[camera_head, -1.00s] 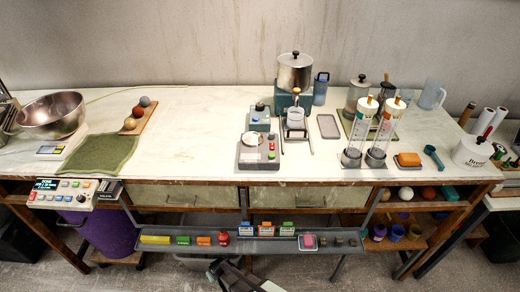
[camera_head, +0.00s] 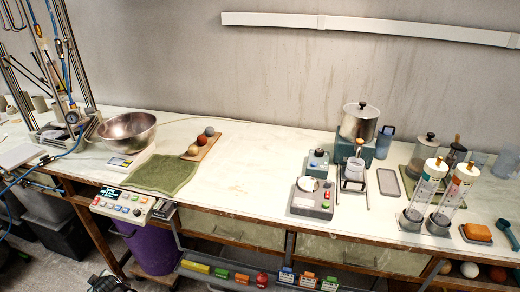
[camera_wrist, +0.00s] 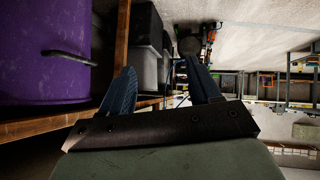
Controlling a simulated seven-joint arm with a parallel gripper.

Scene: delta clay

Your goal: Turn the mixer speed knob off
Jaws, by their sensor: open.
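A control box (camera_head: 131,203) with a lit display and several coloured buttons or knobs is fixed at the bench's front edge, above a purple drum (camera_head: 152,248). Which of its controls is the mixer speed knob, and how it is set, is too small to tell. My gripper (camera_wrist: 163,82) is open in the wrist view, with nothing between its two blue-grey fingers. The purple drum also shows at the upper left of the wrist view (camera_wrist: 45,45), apart from the fingers.
A steel bowl (camera_head: 127,130), a green mat (camera_head: 160,173) and a wooden strip with balls (camera_head: 203,145) are on the bench. Grey devices (camera_head: 312,199) with small knobs stand to the right. A narrow shelf (camera_head: 200,275) of small blocks hangs along the front. The bench's middle is clear.

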